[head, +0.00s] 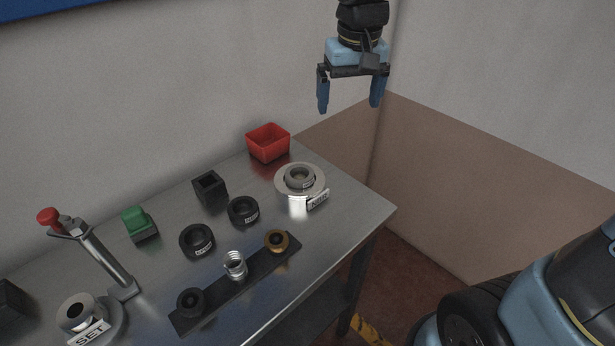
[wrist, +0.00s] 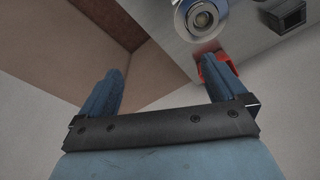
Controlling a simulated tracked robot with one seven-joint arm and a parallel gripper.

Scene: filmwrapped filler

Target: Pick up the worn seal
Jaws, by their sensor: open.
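I cannot tell for sure which ring is the worn seal. A grey ring (head: 300,177) sits in a round pale dish (head: 281,190) whose tag is hard to read; the ring also shows in the wrist view (wrist: 203,18). Two black rings with small, unreadable labels lie on the bench: one nearer (head: 197,240), one farther right (head: 243,210). A black strip (head: 212,308) carries a dark knob-like part (head: 190,302), a metal spring (head: 235,265) and a brass-coloured ring (head: 277,241). My gripper (head: 349,107) is open and empty, high above the bench's far right end, fingers pointing down.
A red bin (head: 268,143) stands at the bench's back edge. A black square holder (head: 210,189), a green button box (head: 139,224) and a red-knobbed lever (head: 92,248) stand left of it. A dish tagged SET (head: 110,322) is front left. The bench's right corner (head: 365,208) is clear.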

